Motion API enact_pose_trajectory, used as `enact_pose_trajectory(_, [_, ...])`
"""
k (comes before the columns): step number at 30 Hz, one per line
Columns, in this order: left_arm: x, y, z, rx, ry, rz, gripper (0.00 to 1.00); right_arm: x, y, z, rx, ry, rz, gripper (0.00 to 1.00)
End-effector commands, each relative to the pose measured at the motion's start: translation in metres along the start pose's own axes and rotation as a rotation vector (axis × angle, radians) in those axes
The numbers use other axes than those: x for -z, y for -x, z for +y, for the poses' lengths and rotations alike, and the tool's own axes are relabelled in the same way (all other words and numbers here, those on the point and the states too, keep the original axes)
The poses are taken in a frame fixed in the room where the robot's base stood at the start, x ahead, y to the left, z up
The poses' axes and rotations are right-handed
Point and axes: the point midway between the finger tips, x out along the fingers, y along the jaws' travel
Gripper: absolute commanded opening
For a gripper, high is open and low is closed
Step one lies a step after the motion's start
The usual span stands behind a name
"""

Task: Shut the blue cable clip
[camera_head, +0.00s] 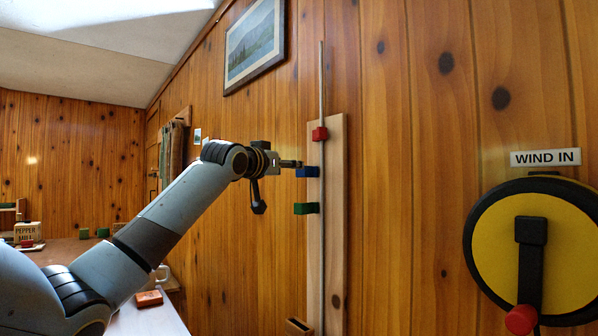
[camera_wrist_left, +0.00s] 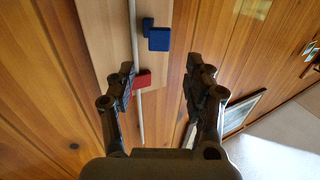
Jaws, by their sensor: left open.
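The blue cable clip (camera_head: 307,172) is on a pale wooden board (camera_head: 335,250) on the wall, its flap sticking out to the left of the thin upright cable (camera_head: 322,90). The wrist view also shows the blue clip (camera_wrist_left: 159,39) with its flap swung out beside the cable. My left gripper (camera_head: 291,163) is open and empty, its tips just left of and slightly above the blue clip; contact is hard to tell. In the wrist view the blue clip lies beyond the spread fingers (camera_wrist_left: 165,72). My right gripper is not in view.
A red clip (camera_head: 319,134) above lies across the cable. A green clip (camera_head: 306,208) below sticks out left like the blue one. A yellow-and-black crank wheel (camera_head: 576,250) with a red knob stands right. A framed picture (camera_head: 255,45) hangs above my arm.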

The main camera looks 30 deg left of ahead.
Motion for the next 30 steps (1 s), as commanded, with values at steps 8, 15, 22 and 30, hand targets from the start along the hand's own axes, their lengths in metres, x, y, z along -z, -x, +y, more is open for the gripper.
enact_pose_trajectory(8, [0.000, -0.051, 0.001, 0.000, 0.003, -0.001, 0.52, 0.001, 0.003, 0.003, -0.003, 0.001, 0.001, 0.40])
enact_pose_trajectory(15, [-0.001, -0.068, 0.001, -0.001, 0.001, -0.001, 0.52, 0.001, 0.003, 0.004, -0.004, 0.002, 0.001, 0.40])
enact_pose_trajectory(22, [-0.001, -0.069, 0.001, -0.001, -0.001, -0.001, 0.52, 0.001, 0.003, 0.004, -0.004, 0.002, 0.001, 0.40])
enact_pose_trajectory(30, [-0.002, -0.069, 0.001, -0.001, -0.001, -0.002, 0.23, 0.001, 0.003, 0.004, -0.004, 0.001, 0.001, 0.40])
